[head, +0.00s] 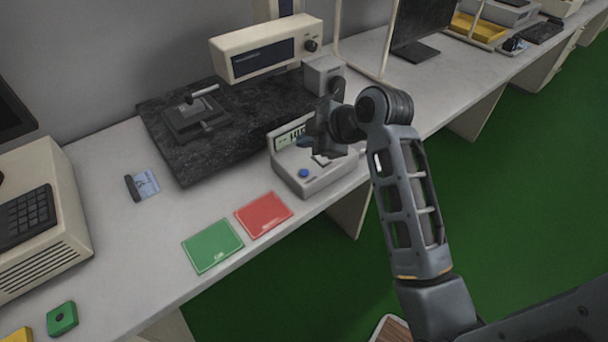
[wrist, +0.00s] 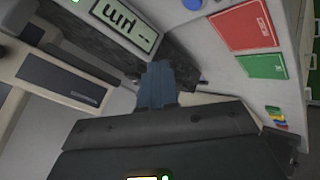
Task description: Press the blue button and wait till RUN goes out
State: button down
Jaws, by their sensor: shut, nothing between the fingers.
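A beige tester box (head: 318,181) stands near the bench's front edge. Its blue button (head: 303,173) is on the front left of its top, and also shows at the top edge of the wrist view (wrist: 193,4). Its lit display (head: 290,138) shows dark characters, partly hidden by my gripper in the head view; in the wrist view the display (wrist: 127,22) is upside down and I cannot read it surely. My gripper (head: 305,141) is shut and empty, above the box behind the button and apart from it. Its fingers (wrist: 157,82) fill the middle of the wrist view.
A red card (head: 264,214) and a green card (head: 212,246) lie left of the box. A dark stone slab (head: 205,150) with a small fixture is behind. A beige instrument (head: 265,52) stands above the slab. A keypad machine (head: 40,225) is at left.

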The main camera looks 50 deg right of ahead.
aim_at(307, 174)
notch_tip(307, 174, down, 7)
jog(key=b, duration=0.4)
jog(key=shift+r+b, duration=0.15)
jog(key=shift+b, duration=0.15)
dwell(1.6)
jog(key=shift+f, duration=0.4)
jog(key=shift+f+b, duration=0.4)
jog(key=shift+b, duration=0.15)
dwell(0.3)
dwell(0.4)
jog(key=shift+r+p, duration=0.7)
jog(key=shift+r, duration=0.15)
jog(key=shift+r, duration=0.1)
